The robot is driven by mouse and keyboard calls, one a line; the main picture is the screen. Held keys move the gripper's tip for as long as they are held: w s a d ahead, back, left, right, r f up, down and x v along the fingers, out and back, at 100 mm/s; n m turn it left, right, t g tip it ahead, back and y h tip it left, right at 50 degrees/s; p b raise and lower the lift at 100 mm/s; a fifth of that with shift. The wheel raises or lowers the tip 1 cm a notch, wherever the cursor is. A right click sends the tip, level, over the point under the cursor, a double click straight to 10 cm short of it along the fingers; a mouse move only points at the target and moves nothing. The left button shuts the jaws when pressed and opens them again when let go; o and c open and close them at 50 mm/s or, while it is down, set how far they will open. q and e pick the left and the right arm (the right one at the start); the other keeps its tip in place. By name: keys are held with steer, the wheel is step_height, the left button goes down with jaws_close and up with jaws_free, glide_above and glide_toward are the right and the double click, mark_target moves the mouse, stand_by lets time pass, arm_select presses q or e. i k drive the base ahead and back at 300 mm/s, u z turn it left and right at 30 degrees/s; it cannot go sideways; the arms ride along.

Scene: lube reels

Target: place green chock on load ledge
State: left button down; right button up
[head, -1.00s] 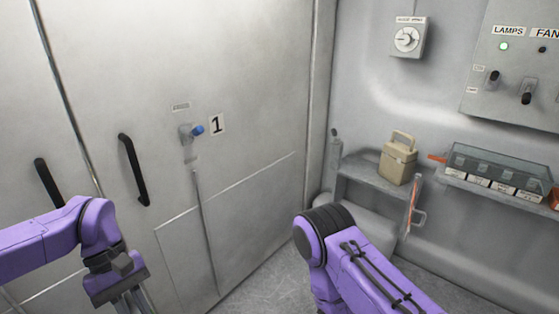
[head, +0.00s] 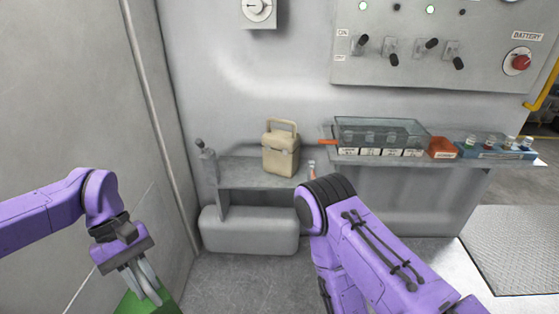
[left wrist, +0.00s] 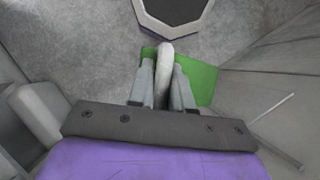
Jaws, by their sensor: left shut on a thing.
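The green chock (head: 160,301) shows at the bottom left of the head view, partly cut off by the frame edge. It also shows in the left wrist view (left wrist: 205,82), behind the fingers. My left gripper (head: 147,288) is shut on it, on a pale rounded part (left wrist: 166,58) between the fingers. My right arm comes in from the lower right; its gripper is not visible. No ledge is labelled as the load ledge. A grey ledge (head: 350,157) runs along the wall at right, and a low grey shelf (head: 235,182) is left of it.
A beige case (head: 280,152) stands on the low shelf. A clear-lidded box (head: 380,132), an orange block (head: 443,148) and a blue rack (head: 495,151) sit on the ledge. A grey rounded box (head: 250,231) is below the shelf. A switch panel (head: 440,50) is above.

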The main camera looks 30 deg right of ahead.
mark_target(241, 169)
steer(key=z, duration=0.45)
steer(key=i, duration=0.85)
steer(key=z, duration=0.75)
steer(key=i, duration=0.5)
steer(key=z, duration=0.25)
